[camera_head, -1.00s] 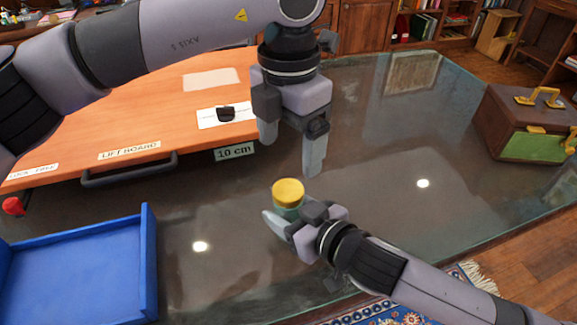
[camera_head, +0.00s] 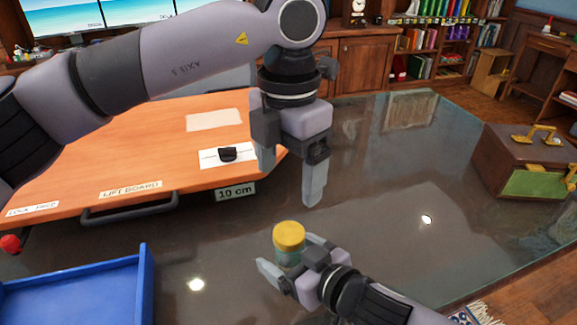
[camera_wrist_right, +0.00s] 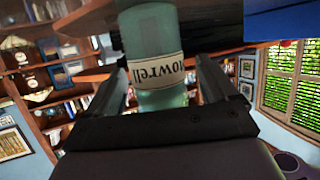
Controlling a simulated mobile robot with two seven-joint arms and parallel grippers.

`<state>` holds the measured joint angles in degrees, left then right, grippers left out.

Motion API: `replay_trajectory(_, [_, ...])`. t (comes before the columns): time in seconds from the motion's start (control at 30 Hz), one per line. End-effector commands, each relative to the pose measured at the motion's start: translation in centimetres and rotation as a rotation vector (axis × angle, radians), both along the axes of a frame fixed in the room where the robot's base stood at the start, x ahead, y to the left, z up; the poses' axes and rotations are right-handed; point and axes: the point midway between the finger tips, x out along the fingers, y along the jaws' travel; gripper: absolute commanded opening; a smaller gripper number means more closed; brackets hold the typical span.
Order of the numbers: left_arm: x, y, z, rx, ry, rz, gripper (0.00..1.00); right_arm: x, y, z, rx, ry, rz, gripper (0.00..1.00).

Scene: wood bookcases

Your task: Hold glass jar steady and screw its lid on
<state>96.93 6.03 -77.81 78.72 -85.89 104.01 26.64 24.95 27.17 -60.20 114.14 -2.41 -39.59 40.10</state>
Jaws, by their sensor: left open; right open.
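The glass jar (camera_head: 289,257) is small and greenish, and stands upright on the glass tabletop. The yellow lid (camera_head: 289,234) sits on its top; I cannot tell if it is threaded. My right gripper (camera_head: 288,262) is open, with one finger on each side of the jar. In the right wrist view, the jar (camera_wrist_right: 152,38) appears upside down between the fingers, its label facing the camera; its lid is hidden. I cannot tell if the fingers touch it. My left gripper (camera_head: 288,186) is open and empty, pointing down above the lid, clear of it.
An orange lift board (camera_head: 130,165) with a black handle lies behind to the left. A blue tray (camera_head: 80,290) is at the front left. A brown and green box (camera_head: 530,165) stands at the right. The glass tabletop (camera_head: 400,180) between is clear.

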Motion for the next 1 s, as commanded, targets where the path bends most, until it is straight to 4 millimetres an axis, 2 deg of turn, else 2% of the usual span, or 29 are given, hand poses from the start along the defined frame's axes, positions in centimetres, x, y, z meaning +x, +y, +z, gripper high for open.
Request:
replay_trajectory(0.53, [0.0,0.0,0.4,0.0,0.0,0.0,0.85,-4.6,-3.9,2.1,-0.001,0.002,0.0,0.86])
replay_trajectory(1.0, [0.0,0.0,0.4,0.0,0.0,0.0,0.85,-5.0,-4.3,2.3,-0.001,0.002,0.0,0.86])
